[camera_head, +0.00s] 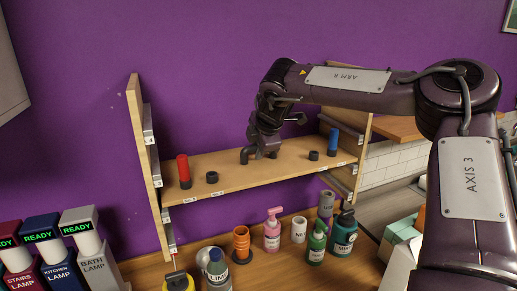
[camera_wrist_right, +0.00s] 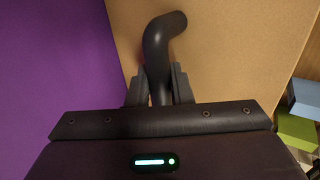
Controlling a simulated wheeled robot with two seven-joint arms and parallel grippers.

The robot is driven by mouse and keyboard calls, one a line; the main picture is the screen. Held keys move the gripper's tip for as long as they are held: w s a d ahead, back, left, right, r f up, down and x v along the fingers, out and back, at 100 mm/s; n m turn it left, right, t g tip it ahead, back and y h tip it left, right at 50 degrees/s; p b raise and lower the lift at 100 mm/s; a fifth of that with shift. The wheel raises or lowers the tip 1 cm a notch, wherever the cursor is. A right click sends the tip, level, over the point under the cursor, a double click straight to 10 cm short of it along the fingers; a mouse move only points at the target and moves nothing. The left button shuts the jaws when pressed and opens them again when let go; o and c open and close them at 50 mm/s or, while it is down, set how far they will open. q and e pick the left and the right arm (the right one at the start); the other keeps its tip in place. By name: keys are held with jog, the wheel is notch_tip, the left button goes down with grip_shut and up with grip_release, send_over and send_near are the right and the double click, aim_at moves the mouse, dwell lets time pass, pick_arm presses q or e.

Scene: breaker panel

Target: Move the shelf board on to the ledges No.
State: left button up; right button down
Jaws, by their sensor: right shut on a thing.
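The shelf board (camera_head: 225,181) is a long pale wooden board spanning between a left upright (camera_head: 139,125) and a right upright (camera_head: 361,130). It also fills much of the right wrist view (camera_wrist_right: 235,60). Small grey ledges show on the left upright (camera_head: 149,130) and on the right upright (camera_head: 352,170). I cannot tell whether the board's ends touch ledges. A dark bent handle (camera_wrist_right: 165,35) stands at the board's middle. My right gripper (camera_wrist_right: 159,82) is shut on this handle; in the head view the gripper (camera_head: 262,142) is above the board. My left gripper is out of view.
A red cylinder (camera_head: 183,169), a blue cylinder (camera_head: 333,142) and two dark rings (camera_head: 212,177) (camera_head: 314,156) stand on the board. Below are bottles, including a pink pump bottle (camera_head: 272,236) and a teal one (camera_head: 343,235). Lamp boxes (camera_head: 85,240) stand at left.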

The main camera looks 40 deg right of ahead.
jog(key=shift+f+b, duration=0.55)
dwell(0.4)
jog(key=c, duration=1.2)
grip_release()
jog(key=shift+s+f, duration=0.15)
jog(key=shift+s, duration=0.05)
jog(key=shift+s+a+r+b, duration=0.2)
jog(key=shift+r+b, duration=0.25)
jog(key=b+v, duration=0.2)
jog(key=v, duration=0.5)
jog(key=shift+w+d, duration=0.1)
